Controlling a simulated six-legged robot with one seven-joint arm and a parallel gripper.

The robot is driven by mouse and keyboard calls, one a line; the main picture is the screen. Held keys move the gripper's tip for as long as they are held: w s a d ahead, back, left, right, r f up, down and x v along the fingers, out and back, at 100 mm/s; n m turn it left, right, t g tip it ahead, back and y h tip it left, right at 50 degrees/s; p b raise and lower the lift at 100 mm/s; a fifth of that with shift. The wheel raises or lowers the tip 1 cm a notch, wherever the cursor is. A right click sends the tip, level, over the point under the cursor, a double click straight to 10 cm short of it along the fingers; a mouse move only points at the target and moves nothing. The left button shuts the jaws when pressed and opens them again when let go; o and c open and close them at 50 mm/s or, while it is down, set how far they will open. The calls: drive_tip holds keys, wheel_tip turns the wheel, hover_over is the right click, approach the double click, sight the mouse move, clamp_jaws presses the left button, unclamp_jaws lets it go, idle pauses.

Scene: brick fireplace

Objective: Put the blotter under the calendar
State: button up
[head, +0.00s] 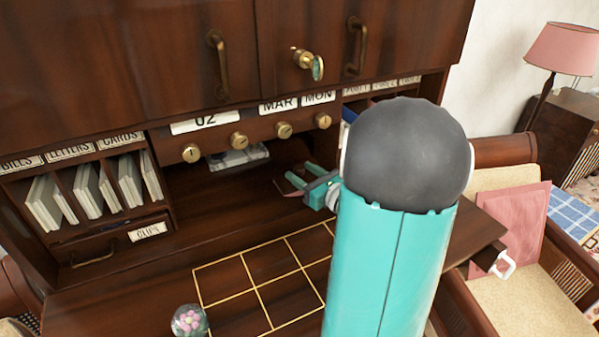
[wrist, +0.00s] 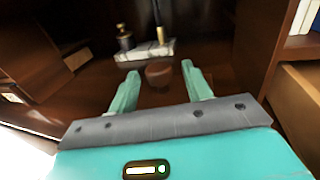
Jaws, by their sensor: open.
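The calendar (head: 250,120) is a strip reading 02, MAR and MON, with brass knobs below, above the desk's central recess. My gripper (head: 297,188) reaches into the right side of that recess, its teal fingers open and pointing left. In the wrist view, a dark brown rounded piece, which looks like the blotter (wrist: 158,73), lies between and just beyond the fingertips of my gripper (wrist: 161,76). In the head view only a small reddish-brown bit of it shows by the fingers. I cannot tell whether the fingers touch it.
A pale stand (head: 238,158) sits at the back of the recess; the wrist view shows a small dark bottle (wrist: 124,38) on it. Left are card slots (head: 88,190). A glass paperweight (head: 189,320) stands near a gold grid (head: 262,285). The recess's left floor is clear.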

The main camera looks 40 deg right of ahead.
drive_tip(key=s, duration=1)
drive_tip(key=shift+s+a, duration=0.1)
drive_tip(key=shift+a, duration=0.05)
